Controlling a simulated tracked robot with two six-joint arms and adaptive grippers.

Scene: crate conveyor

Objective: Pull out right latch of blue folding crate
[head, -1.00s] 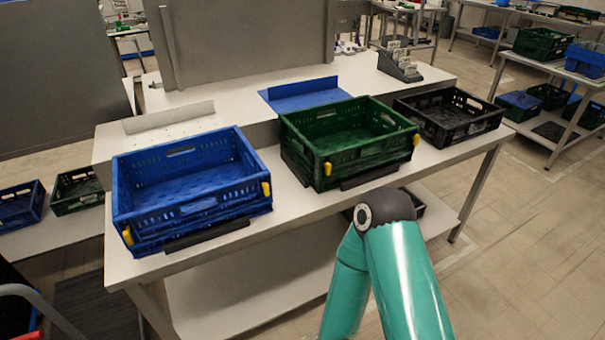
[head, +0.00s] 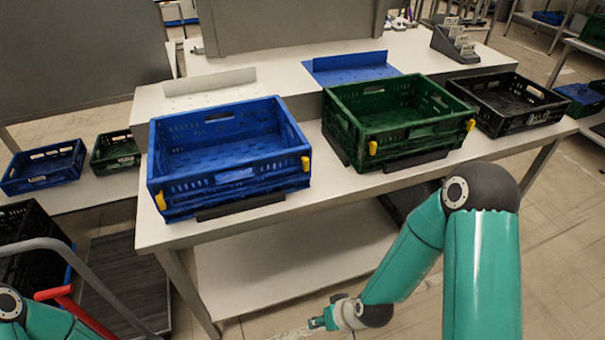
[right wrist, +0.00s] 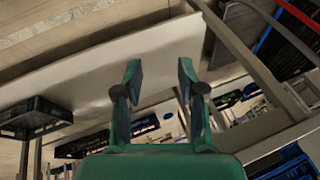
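The blue folding crate (head: 236,188) stands open and upright on the white table, at the left of the row in the head view. Its right yellow latch (head: 305,164) is at the front right corner. Its left yellow latch (head: 160,200) is at the front left corner. My right gripper (head: 321,322) is low in front of the table, below and well apart from the crate. In the right wrist view its two fingers (right wrist: 158,70) are spread with nothing between them. Part of my left arm shows at the bottom left; its gripper is out of view.
A green crate (head: 415,141) with yellow latches and a black crate (head: 530,122) stand right of the blue one. The white table's (head: 190,232) front edge and lower shelf (head: 300,255) are close to my right arm. A trolley with a red handle (head: 62,293) stands at left.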

